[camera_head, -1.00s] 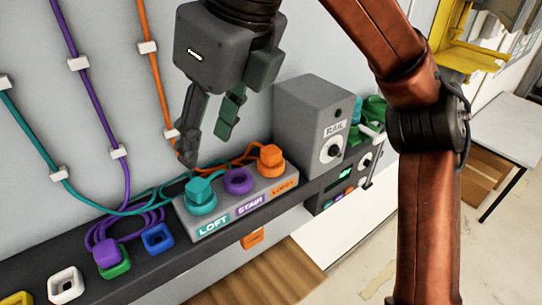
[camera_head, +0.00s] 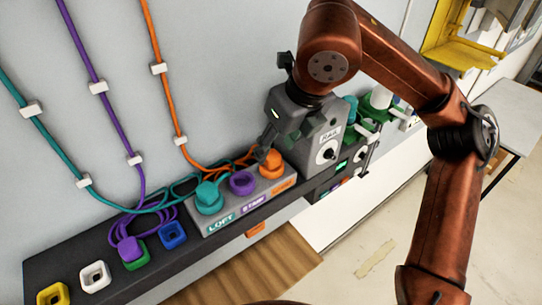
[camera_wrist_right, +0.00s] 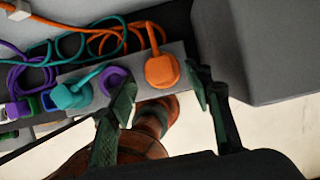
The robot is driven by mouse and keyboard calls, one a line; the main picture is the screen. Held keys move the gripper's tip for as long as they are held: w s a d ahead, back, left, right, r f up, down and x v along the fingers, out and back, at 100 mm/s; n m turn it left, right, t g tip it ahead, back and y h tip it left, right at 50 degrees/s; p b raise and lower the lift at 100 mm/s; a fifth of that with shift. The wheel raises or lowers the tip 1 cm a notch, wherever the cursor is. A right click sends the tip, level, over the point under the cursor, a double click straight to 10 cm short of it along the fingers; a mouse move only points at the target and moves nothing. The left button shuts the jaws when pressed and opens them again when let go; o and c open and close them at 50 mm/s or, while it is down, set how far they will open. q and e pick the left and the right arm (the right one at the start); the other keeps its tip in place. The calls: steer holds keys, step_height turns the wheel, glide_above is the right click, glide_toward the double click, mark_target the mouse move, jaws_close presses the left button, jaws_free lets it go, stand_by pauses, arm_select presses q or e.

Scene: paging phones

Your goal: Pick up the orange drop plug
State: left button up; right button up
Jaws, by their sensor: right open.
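The orange drop plug (camera_head: 270,163) sits upright in the right-hand socket of a grey socket block (camera_head: 226,228), with its orange cord running off behind. It also shows in the right wrist view (camera_wrist_right: 162,70). My right gripper (camera_head: 284,142) is open and empty just above and behind the plug in the head view. In the right wrist view its two fingers (camera_wrist_right: 164,88) lie to either side of the plug, apart from it. Whether the fingertips are down at the plug's height I cannot tell. My left gripper is not in view.
A grey box marked RAIL (camera_head: 322,145) stands close to the right of the plug. A teal plug (camera_head: 208,197) and an empty purple ring socket (camera_head: 242,183) are on its left. Loose cords lie behind the block. A dark shelf (camera_head: 75,262) carries coloured sockets farther left.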

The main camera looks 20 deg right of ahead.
mark_target(274, 155)
steer(key=shift+d+p+x, duration=0.25)
steer(key=shift+p+x, duration=0.25)
steer(key=shift+x, duration=0.55)
steer(key=shift+w+a+f, duration=0.2)
steer(key=shift+a+f, duration=0.15)
steer(key=shift+f, duration=0.2)
steer(key=shift+d, duration=0.2)
steer(key=c, duration=0.4)
steer(key=shift+a, duration=0.1)
steer(key=c, duration=0.8)
